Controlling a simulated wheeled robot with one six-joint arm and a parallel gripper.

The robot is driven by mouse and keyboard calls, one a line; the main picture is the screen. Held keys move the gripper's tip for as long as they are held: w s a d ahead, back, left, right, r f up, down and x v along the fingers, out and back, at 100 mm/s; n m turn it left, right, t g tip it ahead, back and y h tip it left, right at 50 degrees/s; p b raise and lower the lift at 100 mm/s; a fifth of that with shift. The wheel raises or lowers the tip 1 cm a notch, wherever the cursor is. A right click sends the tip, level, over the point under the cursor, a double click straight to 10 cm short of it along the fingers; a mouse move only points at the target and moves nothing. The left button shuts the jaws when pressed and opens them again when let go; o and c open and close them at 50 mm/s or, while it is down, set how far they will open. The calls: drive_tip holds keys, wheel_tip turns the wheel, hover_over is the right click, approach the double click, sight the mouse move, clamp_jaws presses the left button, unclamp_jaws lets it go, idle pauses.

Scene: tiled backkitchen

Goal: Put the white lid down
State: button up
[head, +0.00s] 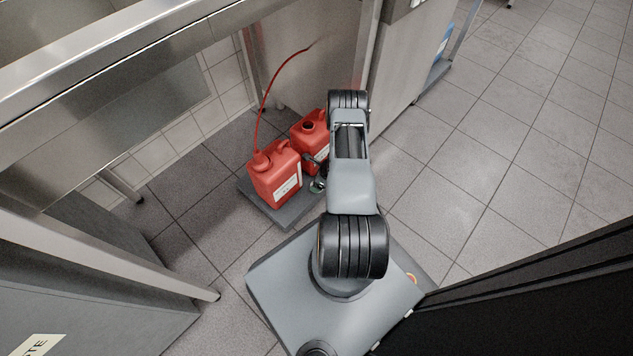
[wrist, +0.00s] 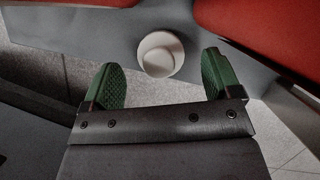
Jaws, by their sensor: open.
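A round white lid (wrist: 158,60) lies on the grey platform (wrist: 95,35) in the wrist view, between the two red canisters. My gripper (wrist: 161,72) is open, with its green pads apart on either side of the lid and clear gaps to it. In the head view my gripper (head: 317,180) is low beside the canisters, small and partly hidden by my arm. I cannot make out the lid clearly there.
The front red canister (head: 275,180) has a red hose rising from its top. The rear red canister (head: 309,134) has an uncapped dark neck. Both stand on the low grey platform (head: 268,212). A steel counter (head: 110,60) overhangs at left. Tiled floor is clear at right.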

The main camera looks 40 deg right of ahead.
drive_tip(key=p+v, duration=0.1)
drive_tip(key=v, duration=0.4)
drive_tip(key=shift+p, duration=0.4)
drive_tip(key=shift+s+a, duration=0.1)
drive_tip(key=shift+s, duration=0.05)
